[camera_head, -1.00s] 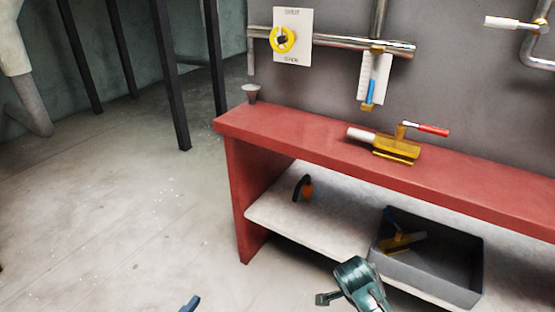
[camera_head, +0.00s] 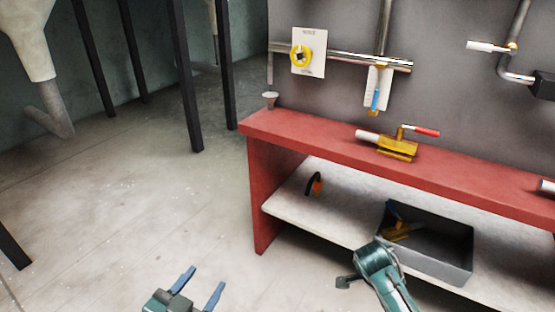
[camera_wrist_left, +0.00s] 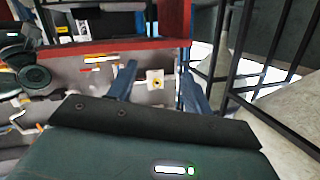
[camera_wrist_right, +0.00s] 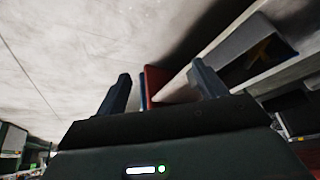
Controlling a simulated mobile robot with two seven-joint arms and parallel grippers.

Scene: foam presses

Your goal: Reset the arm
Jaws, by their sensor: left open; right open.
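My left gripper (camera_head: 198,282) is at the bottom of the head view, left of the red bench. Its two blue fingers are apart with nothing between them; they also show in the left wrist view (camera_wrist_left: 155,85). Part of my right arm (camera_head: 380,270) shows at the bottom right of the head view, in front of the lower shelf. The right fingertips are not clear there. In the right wrist view my right gripper (camera_wrist_right: 162,90) has its fingers wide apart and empty.
The red bench (camera_head: 330,140) carries a yellow valve with a red handle (camera_head: 400,144). Its pale lower shelf (camera_head: 300,205) holds a grey bin (camera_head: 450,265) and a small black-and-orange item (camera_head: 314,184). Pipes and a yellow ring (camera_head: 301,57) are on the wall.

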